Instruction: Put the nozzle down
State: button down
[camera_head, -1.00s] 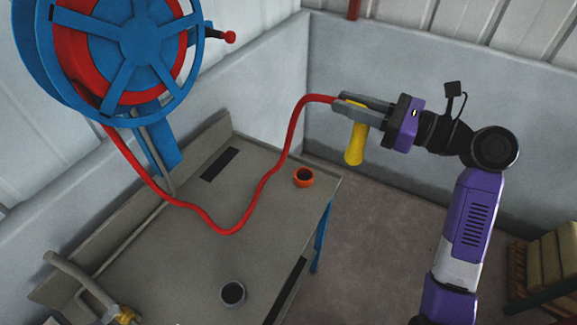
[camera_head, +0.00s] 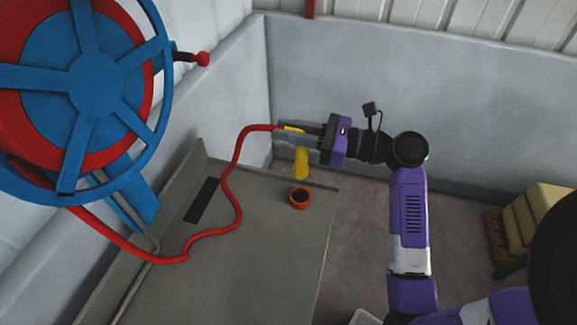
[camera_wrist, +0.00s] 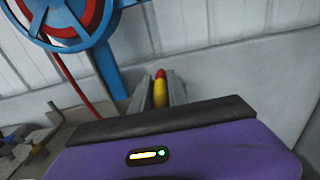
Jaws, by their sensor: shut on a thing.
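The yellow nozzle (camera_head: 301,162) is on the end of the red hose (camera_head: 236,185). My gripper (camera_head: 293,135) is shut on it and holds it above the far right end of the grey bench (camera_head: 262,240), with its yellow part hanging down. In the wrist view, the nozzle's red and yellow end (camera_wrist: 160,88) shows between the two fingers (camera_wrist: 158,92). The fingers hide part of the nozzle in the head view. An orange-red cup-like holder (camera_head: 299,198) with a dark opening stands on the bench, below the nozzle and apart from it.
A blue and red hose reel (camera_head: 95,75) stands at the left, and the hose runs from it across the bench. A dark slot (camera_head: 201,200) lies on the bench top. Pale walls stand behind. Yellowish stacked blocks (camera_head: 530,215) are at the right.

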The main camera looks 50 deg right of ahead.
notch_tip(320, 180, down, 11)
jog(key=shift+r+b, duration=0.2)
jog(key=shift+b, duration=0.2)
jog(key=shift+f, duration=0.15)
jog(key=c, duration=1.3)
grip_release()
jog(key=b+v, duration=0.1)
jog(key=v, duration=1.1)
